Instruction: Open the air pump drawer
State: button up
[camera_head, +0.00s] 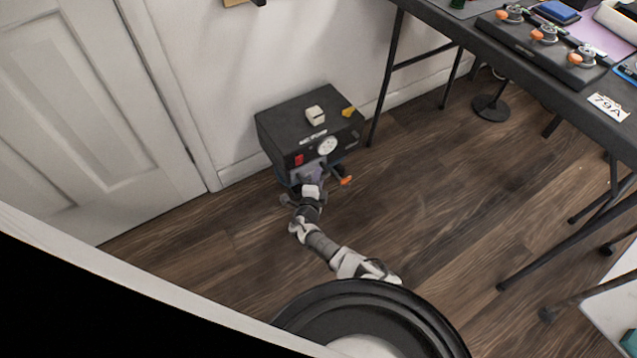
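The air pump (290,128) is a black box on the wood floor against the wall. Its front carries a round white gauge (327,147), a red switch (299,159) and a pale label. My gripper (311,178) is at the lower front of the box, where the drawer front would be. My gripper and wrist cover much of that area, so the drawer and any handle are hard to make out. The fingers are too small and hidden to tell whether they are open or shut. An orange-tipped part (345,180) sticks out just right of the gripper.
A white block (315,116) and a yellow piece (348,112) lie on top of the box. A white door (85,110) is at left. A black table (520,62) with thin legs stands at right. The floor between box and table is clear.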

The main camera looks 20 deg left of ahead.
jog(key=shift+w, duration=0.1)
grip_shut()
dwell(0.4)
